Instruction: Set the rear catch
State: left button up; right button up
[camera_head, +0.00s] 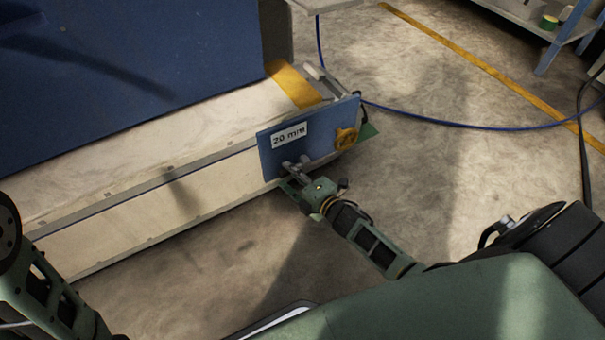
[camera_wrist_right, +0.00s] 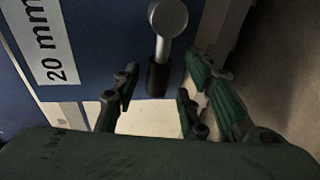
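A blue plate (camera_head: 270,157) labelled "20 mm" stands upright at the end of a long pale bench. A metal lever with a round end and dark grip (camera_wrist_right: 168,25) sticks out from this plate in the right wrist view. My right gripper (camera_head: 293,174) is at the plate's lower edge, below the label. In the wrist view, my right gripper (camera_wrist_right: 160,78) is open, with fingers apart on both sides of the lever's dark grip; contact is not clear. A grey bar-like fitting (camera_head: 322,78) lies at the bench's far corner; I cannot tell which part is the rear catch. My left gripper is out of view.
A large blue panel (camera_head: 130,80) stands over the bench. A blue hose (camera_head: 450,124) crosses the floor. A shelf (camera_head: 545,30) stands at the top right. The floor right of the plate is mostly clear.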

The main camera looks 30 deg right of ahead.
jog(key=v, duration=1.1)
jog(key=shift+s, duration=0.2)
jog(key=shift+d+r, duration=0.1)
